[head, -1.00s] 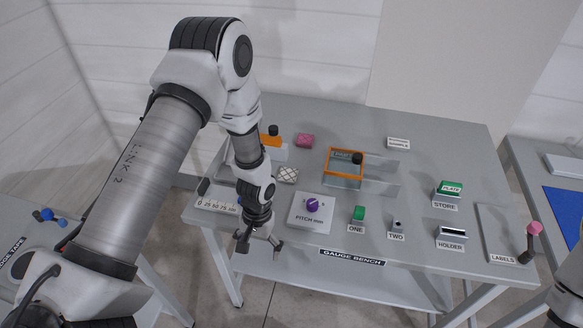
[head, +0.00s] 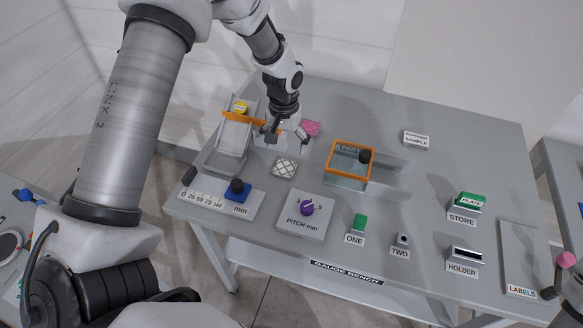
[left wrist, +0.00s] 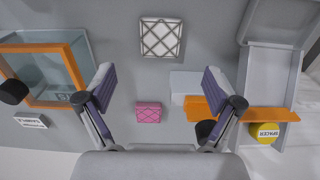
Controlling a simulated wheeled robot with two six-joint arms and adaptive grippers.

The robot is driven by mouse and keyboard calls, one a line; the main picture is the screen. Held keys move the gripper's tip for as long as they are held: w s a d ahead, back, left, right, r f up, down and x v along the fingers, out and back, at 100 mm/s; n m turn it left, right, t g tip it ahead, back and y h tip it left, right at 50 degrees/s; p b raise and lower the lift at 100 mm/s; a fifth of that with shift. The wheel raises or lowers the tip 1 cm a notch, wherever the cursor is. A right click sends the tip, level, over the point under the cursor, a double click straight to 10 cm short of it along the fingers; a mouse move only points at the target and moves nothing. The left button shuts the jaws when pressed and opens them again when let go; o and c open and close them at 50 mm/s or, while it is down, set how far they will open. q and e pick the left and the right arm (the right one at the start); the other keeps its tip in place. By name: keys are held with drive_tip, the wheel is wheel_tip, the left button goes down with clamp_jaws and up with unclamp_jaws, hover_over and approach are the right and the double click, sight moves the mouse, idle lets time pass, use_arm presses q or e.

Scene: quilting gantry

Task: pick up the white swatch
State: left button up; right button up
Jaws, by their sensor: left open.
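The white swatch (head: 285,168) is a small square with a dark diamond grid, lying flat on the grey bench. It also shows in the left wrist view (left wrist: 161,38), at the top middle, beyond my fingertips. My left gripper (head: 288,138) is open and empty above the bench, behind the white swatch in the head view. Its two fingers (left wrist: 160,80) stand wide apart in the wrist view. A pink swatch (head: 311,128) lies behind the white one; it shows between the fingers in the wrist view (left wrist: 148,112). My right gripper is out of view.
Left of the white swatch is a grey chute (head: 233,138) with an orange bar (head: 236,118) and a yellow disc (head: 240,107). An orange-rimmed clear box (head: 349,166) stands to the right.

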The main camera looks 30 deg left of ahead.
sight(286, 165)
use_arm(q)
drive_tip(key=shift+f, duration=0.4)
drive_tip(key=f+p, duration=0.1)
drive_tip(key=f, duration=0.2)
drive_tip(key=f+p, duration=0.1)
drive_tip(key=f, duration=0.2)
drive_tip(key=shift+w+f+p, duration=0.2)
drive_tip(key=shift+f+p, duration=0.05)
drive_tip(key=shift+p, duration=0.15)
drive_tip(key=shift+f, duration=0.35)
drive_tip(key=c, duration=0.8)
